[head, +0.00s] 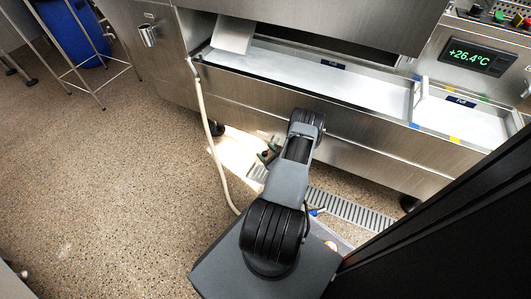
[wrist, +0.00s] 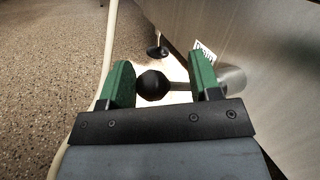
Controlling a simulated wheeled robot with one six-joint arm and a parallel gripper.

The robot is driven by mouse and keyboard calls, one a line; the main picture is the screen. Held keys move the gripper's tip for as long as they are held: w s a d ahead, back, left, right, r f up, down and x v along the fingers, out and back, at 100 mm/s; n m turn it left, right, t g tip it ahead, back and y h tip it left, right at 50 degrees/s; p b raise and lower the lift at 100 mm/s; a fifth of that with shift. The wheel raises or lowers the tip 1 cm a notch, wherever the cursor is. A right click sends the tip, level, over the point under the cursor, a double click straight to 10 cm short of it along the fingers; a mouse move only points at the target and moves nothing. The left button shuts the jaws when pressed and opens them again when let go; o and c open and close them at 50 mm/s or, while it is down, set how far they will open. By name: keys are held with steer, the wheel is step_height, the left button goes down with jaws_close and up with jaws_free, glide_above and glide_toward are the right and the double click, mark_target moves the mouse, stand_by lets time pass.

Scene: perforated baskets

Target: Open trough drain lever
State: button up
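The drain lever shows in the wrist view as a black ball knob (wrist: 152,85) on a thin metal rod (wrist: 181,86). The rod runs right, behind my right finger, to a metal cylinder (wrist: 232,78) at the steel panel. My gripper (wrist: 163,84) has two green fingers spread apart, with the knob between them in the picture. The knob looks close to the left finger, with a gap to the right one; contact cannot be told. In the head view my gripper (head: 268,153) is low at the trough's front, and the lever is not clearly visible. The steel trough (head: 330,78) is above it.
A pale hose (head: 203,110) hangs left of my gripper. A floor drain grate (head: 350,212) lies below. A trough leg (wrist: 158,46) and a white label (wrist: 204,50) show in the wrist view. Open floor (head: 110,180) is at left.

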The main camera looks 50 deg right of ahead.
steer(key=shift+w+a, duration=0.15)
steer(key=s+a+f+p, duration=0.1)
steer(key=s+p, duration=0.2)
steer(key=s, duration=1)
steer(key=shift+s+a+f, duration=0.2)
steer(key=shift+s+a, duration=0.15)
steer(key=shift+a, duration=0.05)
